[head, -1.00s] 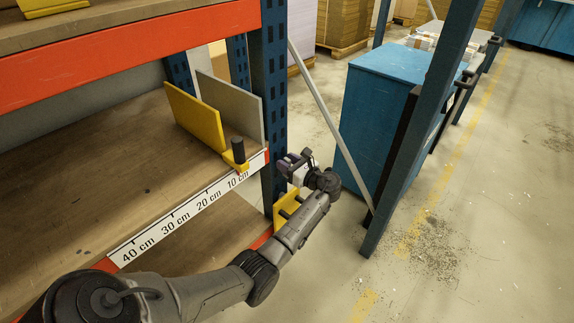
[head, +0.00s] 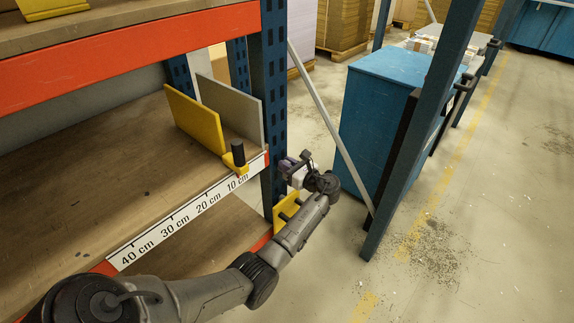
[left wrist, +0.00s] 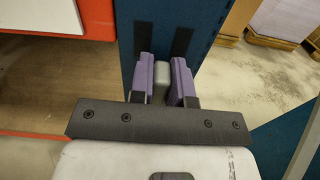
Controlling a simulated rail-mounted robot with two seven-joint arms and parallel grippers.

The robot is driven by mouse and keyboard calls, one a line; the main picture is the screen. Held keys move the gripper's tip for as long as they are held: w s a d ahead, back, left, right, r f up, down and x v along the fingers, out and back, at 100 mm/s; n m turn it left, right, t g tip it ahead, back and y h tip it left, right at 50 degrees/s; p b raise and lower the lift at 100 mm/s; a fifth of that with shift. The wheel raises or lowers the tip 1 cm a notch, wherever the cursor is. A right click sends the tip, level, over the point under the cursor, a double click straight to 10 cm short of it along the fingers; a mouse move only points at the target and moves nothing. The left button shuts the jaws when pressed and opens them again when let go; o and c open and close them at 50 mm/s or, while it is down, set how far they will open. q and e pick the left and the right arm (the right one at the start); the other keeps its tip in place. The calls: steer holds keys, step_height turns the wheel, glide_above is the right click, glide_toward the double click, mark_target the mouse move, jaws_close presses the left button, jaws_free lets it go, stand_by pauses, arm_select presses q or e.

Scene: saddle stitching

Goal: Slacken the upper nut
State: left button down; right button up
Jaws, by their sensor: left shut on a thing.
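My left gripper (head: 283,163) is at the front of the blue perforated rack post (head: 273,95), at the right end of the shelf. In the left wrist view its two purple fingers (left wrist: 163,80) are shut on a small grey rounded block (left wrist: 163,77) in front of the post. This block seems to be the upper nut; its far side is hidden. In the head view the gripper hides it. My right gripper is not in view.
A yellow stop with a black knob (head: 237,152) sits at the shelf edge, left of the post. A yellow bracket (head: 286,207) is below my gripper. A slanted grey brace (head: 330,110), blue frame post (head: 425,120) and blue cabinet (head: 385,115) stand right.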

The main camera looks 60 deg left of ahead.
mark_target(274, 169)
arm_select(q)
steer(key=shift+s+d+r+n+p, duration=0.1)
steer(key=shift+s+r+n+p, duration=0.1)
steer(key=shift+n+p, duration=0.65)
steer(key=shift+s+n+p, duration=0.2)
steer(key=shift+n+p, duration=0.55)
steer(key=shift+p, duration=0.05)
steer(key=n, duration=0.1)
steer(key=n+p, duration=0.1)
steer(key=n, duration=0.1)
steer(key=shift+s+d+f+n, duration=0.15)
steer(key=shift+s+f+n, duration=0.15)
steer(key=shift+s+f, duration=0.05)
steer(key=shift+s+f+n+p, duration=0.15)
steer(key=shift+n+p, duration=0.2)
steer(key=shift+n, duration=0.55)
steer(key=n, duration=0.2)
steer(key=shift+s+d+f+n, duration=0.1)
steer(key=shift+s+f+n, duration=0.1)
steer(key=shift+f+n, duration=0.15)
steer(key=n, duration=0.2)
steer(key=n+b, duration=0.1)
steer(key=n, duration=0.1)
steer(key=shift+s+f, duration=0.2)
steer(key=shift+f, duration=0.2)
steer(key=shift+n, duration=0.35)
